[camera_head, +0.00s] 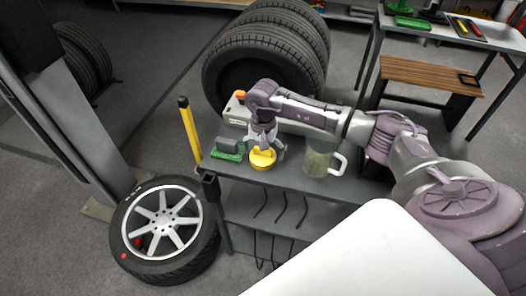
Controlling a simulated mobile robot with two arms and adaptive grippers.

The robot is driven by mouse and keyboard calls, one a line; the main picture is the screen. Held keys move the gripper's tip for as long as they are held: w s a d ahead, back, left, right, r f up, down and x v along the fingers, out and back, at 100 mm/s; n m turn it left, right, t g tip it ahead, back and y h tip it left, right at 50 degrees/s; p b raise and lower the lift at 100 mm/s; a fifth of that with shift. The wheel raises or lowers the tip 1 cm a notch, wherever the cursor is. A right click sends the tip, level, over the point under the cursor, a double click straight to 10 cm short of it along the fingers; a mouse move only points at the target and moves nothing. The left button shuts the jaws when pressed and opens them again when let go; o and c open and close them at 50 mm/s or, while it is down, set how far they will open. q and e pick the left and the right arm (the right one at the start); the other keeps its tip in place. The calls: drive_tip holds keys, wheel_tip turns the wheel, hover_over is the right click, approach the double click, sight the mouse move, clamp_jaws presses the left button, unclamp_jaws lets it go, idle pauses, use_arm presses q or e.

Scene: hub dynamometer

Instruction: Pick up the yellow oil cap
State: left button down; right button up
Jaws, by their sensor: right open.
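The yellow oil cap (262,161) sits on the grey cart top (290,176), near its front edge. My right gripper (265,146) is just above the cap, pointing down, with its fingers around or close beside the cap's upper part. The gripper is open; whether its fingers touch the cap cannot be told. My right arm comes in from the right over the cart. My left gripper is not in view.
A green-based block (228,149) stands left of the cap, and a clear jug (319,162) stands to its right. A grey box (237,108) lies behind. A yellow-handled bar (189,130) rises at the cart's left edge. Tyres stand behind; a wheel (163,224) lies front left.

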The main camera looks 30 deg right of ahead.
drive_tip(key=shift+f, duration=0.55)
drive_tip(key=c, duration=1.1)
drive_tip(key=shift+o, duration=0.2)
drive_tip(key=shift+r, duration=0.15)
